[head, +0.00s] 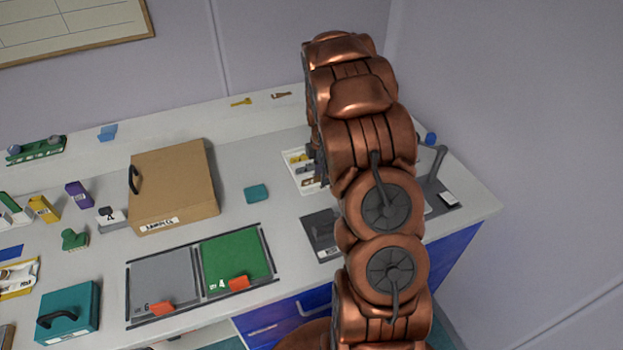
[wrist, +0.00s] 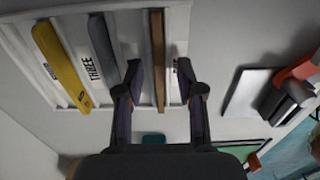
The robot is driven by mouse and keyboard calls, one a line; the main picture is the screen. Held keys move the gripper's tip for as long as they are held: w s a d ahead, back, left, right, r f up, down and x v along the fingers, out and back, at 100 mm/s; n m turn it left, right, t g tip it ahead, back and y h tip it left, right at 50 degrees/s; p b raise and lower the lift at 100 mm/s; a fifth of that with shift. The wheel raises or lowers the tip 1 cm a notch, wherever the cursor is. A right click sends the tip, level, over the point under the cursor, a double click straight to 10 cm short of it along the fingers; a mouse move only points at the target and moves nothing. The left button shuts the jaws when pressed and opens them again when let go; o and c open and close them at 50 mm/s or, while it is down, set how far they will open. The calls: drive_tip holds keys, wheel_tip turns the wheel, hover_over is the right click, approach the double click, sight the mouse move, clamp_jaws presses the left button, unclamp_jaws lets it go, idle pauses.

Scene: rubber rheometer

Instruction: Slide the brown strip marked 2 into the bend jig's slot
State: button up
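The brown strip (wrist: 157,38) lies in the rightmost part of a white tray (wrist: 181,25) in the wrist view; no number shows on it. My gripper (wrist: 159,72) is open, its two fingers on either side of the strip's near end, with gaps to it. Whether the fingers are down at strip height I cannot tell. In the head view my arm hides most of the tray (head: 292,157) and the gripper.
A yellow strip (wrist: 62,65) and a grey strip marked THREE (wrist: 103,55) share the tray. A grey lever device (head: 437,170) stands to the right. A cardboard box (head: 172,182), a teal block (head: 256,194) and a green panel (head: 235,262) lie to the left.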

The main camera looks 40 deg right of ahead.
drive_tip(key=shift+c, duration=0.4)
clamp_jaws()
